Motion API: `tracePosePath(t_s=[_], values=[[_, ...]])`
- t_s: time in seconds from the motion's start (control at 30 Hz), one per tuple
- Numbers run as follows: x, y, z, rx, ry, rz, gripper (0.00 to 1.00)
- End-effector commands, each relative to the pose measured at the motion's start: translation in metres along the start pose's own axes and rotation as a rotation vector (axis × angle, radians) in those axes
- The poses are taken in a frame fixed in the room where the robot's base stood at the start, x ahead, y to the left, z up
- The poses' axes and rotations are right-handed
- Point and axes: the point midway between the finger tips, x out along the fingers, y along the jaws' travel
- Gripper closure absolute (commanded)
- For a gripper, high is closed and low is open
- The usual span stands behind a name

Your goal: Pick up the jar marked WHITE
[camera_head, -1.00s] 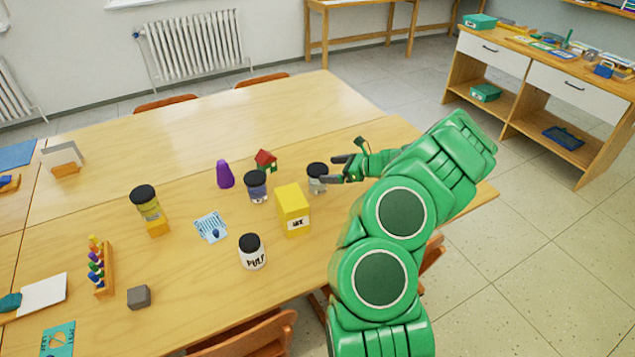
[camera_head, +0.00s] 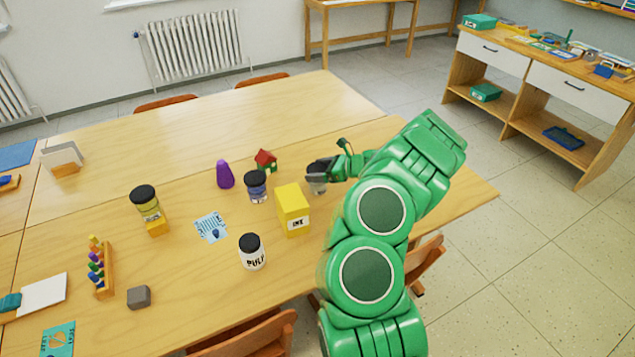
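A small jar with a pale grey body (camera_head: 317,187) stands on the table right of the yellow box. Its label cannot be read at this size. My gripper (camera_head: 322,168) is at the top of this jar, and its dark fingers hide most of the lid. I cannot tell whether the fingers are closed on it. A jar with a blue-violet body (camera_head: 256,190) and black lid stands left of the yellow box; I cannot read WHITE on it. A white jar (camera_head: 252,258) with a black lid, nearer the front, reads PULP.
The yellow box (camera_head: 292,211) marked INK stands close left of the gripped-at jar. A small red-roofed house (camera_head: 265,161) and a purple piece (camera_head: 225,175) stand behind. The table's far part is clear.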

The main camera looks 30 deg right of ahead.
Motion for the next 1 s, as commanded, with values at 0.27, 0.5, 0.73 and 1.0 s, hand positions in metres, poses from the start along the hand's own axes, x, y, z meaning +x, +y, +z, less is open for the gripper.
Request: tracePosePath(t_s=[0.27, 0.5, 0.73, 1.0], values=[[0.000, 0.000, 0.000, 0.000, 0.000, 0.000, 0.64], [0.000, 0.000, 0.000, 0.000, 0.000, 0.000, 0.82], [-0.002, 0.000, 0.004, -0.001, -0.001, 0.000, 0.82], [-0.014, -0.001, 0.033, -0.003, -0.002, -0.003, 0.83]])
